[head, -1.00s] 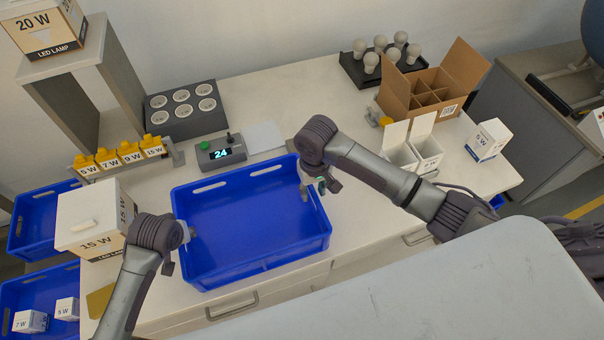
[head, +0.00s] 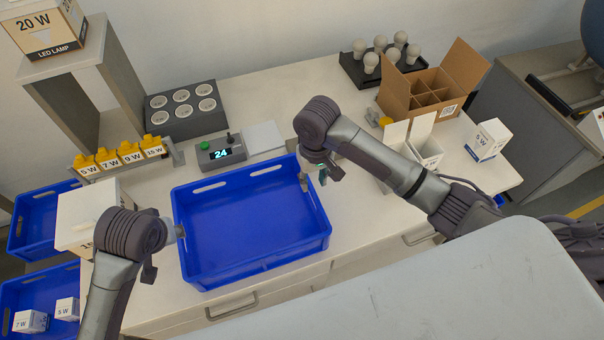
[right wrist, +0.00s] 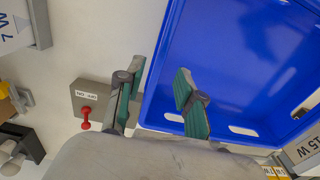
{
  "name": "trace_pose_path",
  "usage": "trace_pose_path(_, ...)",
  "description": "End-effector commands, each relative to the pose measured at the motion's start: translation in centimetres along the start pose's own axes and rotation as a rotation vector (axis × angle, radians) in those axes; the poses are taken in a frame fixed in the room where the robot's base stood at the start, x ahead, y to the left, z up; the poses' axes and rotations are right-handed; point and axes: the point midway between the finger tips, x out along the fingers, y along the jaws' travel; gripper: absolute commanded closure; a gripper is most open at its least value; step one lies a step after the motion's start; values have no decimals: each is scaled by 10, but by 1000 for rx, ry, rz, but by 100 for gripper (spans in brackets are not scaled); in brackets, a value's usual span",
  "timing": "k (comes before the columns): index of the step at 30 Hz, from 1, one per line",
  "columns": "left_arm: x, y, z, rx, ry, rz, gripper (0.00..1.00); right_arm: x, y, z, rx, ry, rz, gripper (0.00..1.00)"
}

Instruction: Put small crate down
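The small blue crate (head: 250,262) sits empty and level on the white worktop near its front edge, and fills much of the right wrist view (right wrist: 225,60). My right gripper (head: 314,186) is at its right wall. In the right wrist view my right gripper (right wrist: 156,106) is open, one finger inside the crate and one outside, with the wall between them and gaps visible. My left gripper (head: 168,250) is at the left wall; my own wrist hides most of its fingers, so their opening is unclear.
A control box (head: 220,151) stands behind the crate, beside a white plate (head: 261,139). A 15 W carton (head: 80,220) is close on the left, partly behind my left arm. White open boxes (head: 424,150) stand right. Two blue crates (head: 42,222) are lower left.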

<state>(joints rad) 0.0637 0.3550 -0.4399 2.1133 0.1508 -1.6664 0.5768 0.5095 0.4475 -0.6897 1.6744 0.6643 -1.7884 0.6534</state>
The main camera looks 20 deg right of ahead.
Motion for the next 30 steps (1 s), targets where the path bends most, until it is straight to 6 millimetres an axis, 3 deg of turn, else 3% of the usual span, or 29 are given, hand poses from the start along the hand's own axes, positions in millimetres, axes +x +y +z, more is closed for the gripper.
trace_pose_path(6, 0, 0, 0, 0, 0, 0, 63, -45, 0, 0, -2, 3, -1, 63)
trace_pose_path(12, 0, 0, 0, 0, 0, 0, 63, -66, 0, 0, 1, 1, 0, 63)
trace_pose_path(30, 0, 0, 0, 0, 1, 0, 63, -70, 0, 0, 0, -1, 0, 63)
